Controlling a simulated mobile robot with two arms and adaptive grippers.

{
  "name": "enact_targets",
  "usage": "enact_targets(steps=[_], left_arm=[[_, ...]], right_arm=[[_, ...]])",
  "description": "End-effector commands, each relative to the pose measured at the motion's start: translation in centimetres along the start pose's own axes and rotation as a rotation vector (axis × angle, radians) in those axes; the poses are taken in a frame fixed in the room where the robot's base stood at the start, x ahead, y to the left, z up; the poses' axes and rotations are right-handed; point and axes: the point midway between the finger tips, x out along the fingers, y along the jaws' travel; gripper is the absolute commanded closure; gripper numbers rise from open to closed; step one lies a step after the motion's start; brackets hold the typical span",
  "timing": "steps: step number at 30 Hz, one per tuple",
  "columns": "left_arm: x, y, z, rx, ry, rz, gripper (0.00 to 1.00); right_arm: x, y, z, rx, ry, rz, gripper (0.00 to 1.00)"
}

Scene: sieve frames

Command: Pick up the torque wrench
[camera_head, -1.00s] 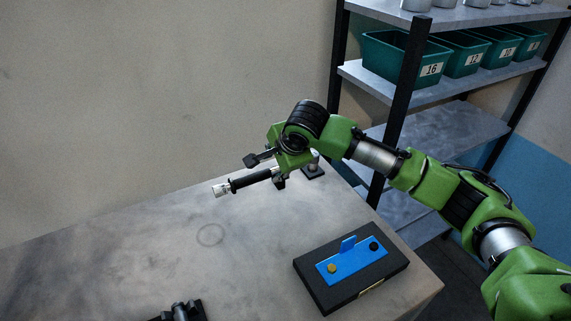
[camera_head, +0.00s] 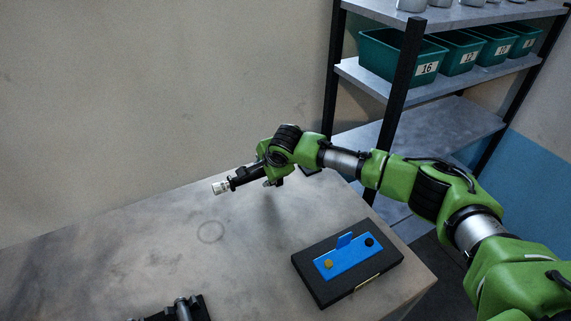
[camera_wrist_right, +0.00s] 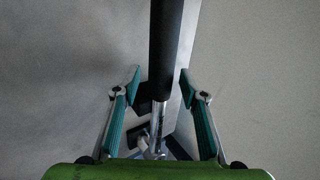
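The torque wrench has a black handle and a silver end (camera_head: 221,187) and lies roughly level near the far edge of the table. My right gripper (camera_head: 258,177) is at its handle, coming from above, and hides part of it in the head view. In the right wrist view the black handle (camera_wrist_right: 166,45) runs between the two teal-padded fingers of my right gripper (camera_wrist_right: 160,80). The fingers are spread, with a gap at the left finger and a very narrow one at the right. The silver shaft (camera_wrist_right: 158,115) shows lower down. My left gripper is not in view.
A black block with a blue plate (camera_head: 348,262) sits at the table's right. A dark fixture (camera_head: 182,308) is cut off at the bottom edge. A shelf with green bins (camera_head: 395,55) stands behind right. The table's middle (camera_head: 150,240) is clear.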

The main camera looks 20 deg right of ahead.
Motion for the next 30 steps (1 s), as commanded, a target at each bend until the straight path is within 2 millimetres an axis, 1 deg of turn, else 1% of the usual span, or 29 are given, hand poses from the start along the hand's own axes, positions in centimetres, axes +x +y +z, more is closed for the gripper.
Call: enact_targets(steps=[3,5,6,7,8,10,11,19,23,26,28,29,30], left_arm=[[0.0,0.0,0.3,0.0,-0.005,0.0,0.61],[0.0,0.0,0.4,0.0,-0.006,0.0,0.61],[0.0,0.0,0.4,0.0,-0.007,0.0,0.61],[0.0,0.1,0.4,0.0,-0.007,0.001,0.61],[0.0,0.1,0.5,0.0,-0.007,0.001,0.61],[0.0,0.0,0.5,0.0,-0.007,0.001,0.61],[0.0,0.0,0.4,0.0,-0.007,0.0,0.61],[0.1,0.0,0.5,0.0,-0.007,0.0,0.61],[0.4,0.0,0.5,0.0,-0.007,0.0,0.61],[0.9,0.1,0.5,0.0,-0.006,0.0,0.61],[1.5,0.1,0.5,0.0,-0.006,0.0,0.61],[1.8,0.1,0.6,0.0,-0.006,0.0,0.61],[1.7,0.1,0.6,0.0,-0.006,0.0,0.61]], right_arm=[[0.0,0.0,0.0,0.0,0.0,0.0,0.61],[0.0,0.0,0.0,0.0,0.0,0.0,0.76],[0.0,0.0,0.0,0.0,0.0,0.0,0.87],[0.0,0.0,0.0,0.0,0.0,0.0,0.95],[0.0,0.0,0.0,0.0,0.0,0.0,1.0],[0.0,0.0,0.0,0.0,0.0,0.0,1.0],[-0.2,-0.3,0.0,-0.002,0.0,-0.006,1.0],[-0.2,-0.3,0.0,-0.001,-0.001,-0.006,1.0],[-0.7,-0.7,0.0,-0.001,-0.001,-0.007,1.0],[-1.4,-1.2,0.0,-0.001,-0.001,-0.01,1.0],[-2.2,-1.9,0.0,0.0,-0.003,-0.013,1.0],[-2.7,-2.2,0.0,0.0,-0.002,-0.014,1.0],[-3.6,-2.2,0.3,-0.004,-0.003,-0.013,1.0]])
